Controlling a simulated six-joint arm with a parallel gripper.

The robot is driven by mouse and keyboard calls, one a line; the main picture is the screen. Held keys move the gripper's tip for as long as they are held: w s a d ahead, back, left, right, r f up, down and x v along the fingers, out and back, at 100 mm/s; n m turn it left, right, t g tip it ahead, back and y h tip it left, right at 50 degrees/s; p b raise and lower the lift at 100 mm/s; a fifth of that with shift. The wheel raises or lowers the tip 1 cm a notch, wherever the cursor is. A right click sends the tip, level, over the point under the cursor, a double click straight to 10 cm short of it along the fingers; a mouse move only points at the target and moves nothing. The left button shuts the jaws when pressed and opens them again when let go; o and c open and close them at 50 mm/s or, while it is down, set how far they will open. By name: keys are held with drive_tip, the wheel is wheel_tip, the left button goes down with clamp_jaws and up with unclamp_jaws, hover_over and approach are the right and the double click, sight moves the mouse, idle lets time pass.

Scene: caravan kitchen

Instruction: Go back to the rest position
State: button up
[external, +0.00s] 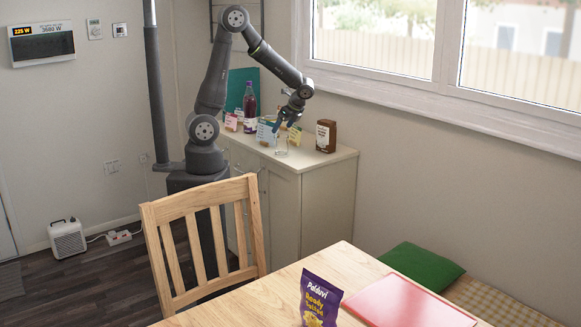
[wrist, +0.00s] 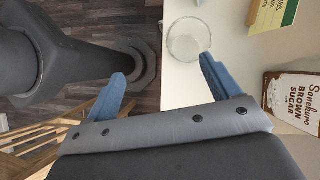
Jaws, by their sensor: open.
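My gripper (external: 287,121) is over the front part of the white cabinet top in the external view, pointing down, with its blue fingers apart. In the wrist view my gripper (wrist: 160,80) shows its two blue fingers spread wide with nothing between them. A clear glass (external: 281,140) stands on the cabinet top just below the fingers. In the wrist view the glass (wrist: 188,39) shows as a round rim beyond the right fingertip. I cannot tell whether that fingertip touches it.
The cabinet top (external: 318,158) also holds a brown sugar box (external: 326,136), a dark bottle (external: 250,107) and several small cartons behind the glass. A wooden chair (external: 205,190) and a table (external: 262,298) with a purple packet (external: 320,300) stand in front. The window wall is behind.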

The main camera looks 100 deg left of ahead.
drive_tip(key=w+d+m+t+y, duration=0.3)
drive_tip(key=w+d+m+t, duration=0.2)
drive_tip(key=w+d+m, duration=0.95)
drive_tip(key=w+d+m+t, duration=0.2)
drive_tip(key=w+d, duration=0.2)
drive_tip(key=d, duration=0.8)
drive_tip(key=w+d+f+m+t+h, duration=0.1)
drive_tip(key=w+d+m+t, duration=0.2)
drive_tip(key=d, duration=0.9)
drive_tip(key=shift+w+f, duration=0.2)
drive_tip(key=shift+w, duration=0.75)
drive_tip(key=shift+m, duration=0.25)
drive_tip(key=o, duration=0.4)
